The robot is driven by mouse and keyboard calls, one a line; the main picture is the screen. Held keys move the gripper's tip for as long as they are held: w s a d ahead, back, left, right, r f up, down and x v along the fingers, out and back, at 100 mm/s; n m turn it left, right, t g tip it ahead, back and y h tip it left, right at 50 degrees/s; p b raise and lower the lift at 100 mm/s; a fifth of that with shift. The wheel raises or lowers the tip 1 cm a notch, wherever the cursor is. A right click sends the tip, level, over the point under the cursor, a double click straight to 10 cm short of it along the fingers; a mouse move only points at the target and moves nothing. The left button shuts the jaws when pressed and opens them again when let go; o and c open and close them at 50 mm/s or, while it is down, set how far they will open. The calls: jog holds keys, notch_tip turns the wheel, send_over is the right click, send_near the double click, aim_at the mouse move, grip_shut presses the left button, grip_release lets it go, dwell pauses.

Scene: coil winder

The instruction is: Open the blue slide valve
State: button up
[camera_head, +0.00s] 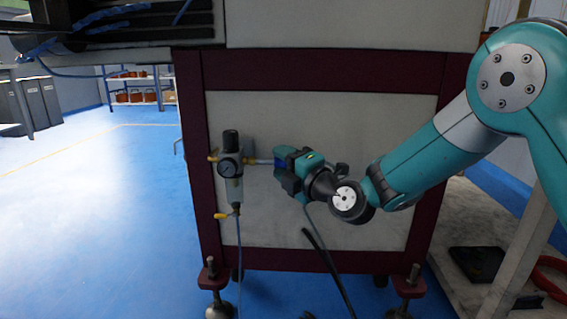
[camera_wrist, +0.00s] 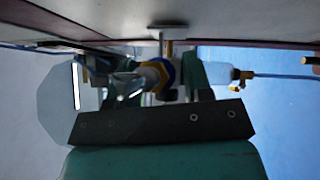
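The blue slide valve (camera_head: 279,163) sits on the pipe to the right of the filter regulator, in front of the machine's grey panel. My gripper (camera_head: 286,160) is at the valve and hides most of it in the head view. In the wrist view the valve shows as a blue ring (camera_wrist: 169,70) beside a brass fitting (camera_wrist: 155,75). My gripper's two green fingers (camera_wrist: 152,82) stand apart, one on either side of it. A gap shows on the left side; contact on the right cannot be told.
The filter regulator with its gauge (camera_head: 228,169) and a yellow-handled drain (camera_head: 222,215) is close to the left of my gripper. The dark red machine frame (camera_head: 190,150) surrounds the panel. A hose hangs below. Blue floor (camera_head: 90,220) is open at left.

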grip_shut()
jog(key=shift+a, duration=1.15)
jog(key=shift+o, duration=1.5)
grip_release()
jog(key=shift+a, duration=0.15)
jog(key=b+v, duration=0.7)
jog(key=v, duration=1)
jog(key=shift+d, duration=0.25)
